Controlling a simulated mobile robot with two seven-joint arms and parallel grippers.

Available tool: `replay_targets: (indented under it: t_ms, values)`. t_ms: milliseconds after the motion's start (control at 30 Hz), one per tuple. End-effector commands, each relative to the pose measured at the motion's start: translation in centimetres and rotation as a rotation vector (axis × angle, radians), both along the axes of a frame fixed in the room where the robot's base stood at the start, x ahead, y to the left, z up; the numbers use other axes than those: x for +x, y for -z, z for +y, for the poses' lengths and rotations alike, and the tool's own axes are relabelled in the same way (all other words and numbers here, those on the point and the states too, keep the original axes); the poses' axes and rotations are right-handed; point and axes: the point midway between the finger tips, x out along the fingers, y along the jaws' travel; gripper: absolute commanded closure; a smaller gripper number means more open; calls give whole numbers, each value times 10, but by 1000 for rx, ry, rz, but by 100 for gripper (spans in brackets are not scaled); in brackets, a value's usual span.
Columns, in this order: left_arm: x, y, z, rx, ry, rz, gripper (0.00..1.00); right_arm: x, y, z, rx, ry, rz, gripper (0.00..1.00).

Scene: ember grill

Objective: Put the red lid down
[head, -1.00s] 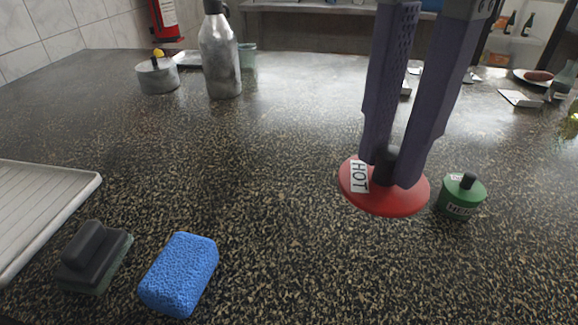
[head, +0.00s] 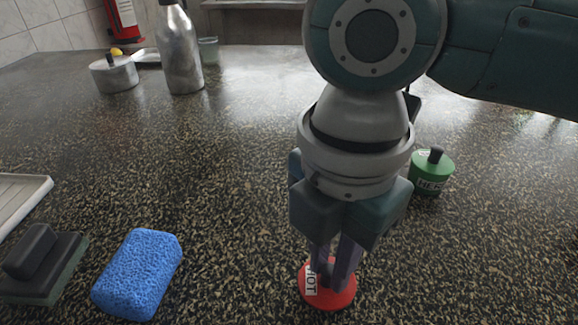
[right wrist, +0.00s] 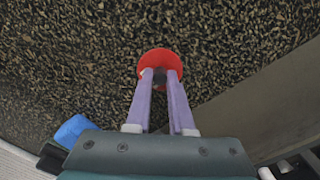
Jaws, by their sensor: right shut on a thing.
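The red lid (head: 340,297) has a black knob and a white label reading HOT. It is low at the front of the speckled counter in the head view, and I cannot tell whether it touches the surface. My right gripper (head: 333,270) points down and is shut on the lid's knob. In the right wrist view the red lid (right wrist: 160,60) shows beyond the purple fingers (right wrist: 160,78), with the dark knob between their tips. My left gripper is not in view.
A blue sponge (head: 138,274) and a dark scrubber (head: 42,262) lie to the left. A metal bottle (head: 180,55) and a grey pot (head: 114,75) stand at the back left. The middle counter is clear.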

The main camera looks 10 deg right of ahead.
Motion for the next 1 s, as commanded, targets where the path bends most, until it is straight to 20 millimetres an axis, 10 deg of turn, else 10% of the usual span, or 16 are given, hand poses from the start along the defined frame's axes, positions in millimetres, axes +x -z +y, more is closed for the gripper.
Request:
replay_targets:
  t_ms: [267,300,567,1000]
  values:
    - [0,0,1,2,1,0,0,0,2,0,0,0,1,100]
    - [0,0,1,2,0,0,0,0,3,0,0,1,1,78]
    - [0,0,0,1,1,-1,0,0,2,0,1,1,0,50]
    - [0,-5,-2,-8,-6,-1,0,1,-21,1,2,0,-2,50]
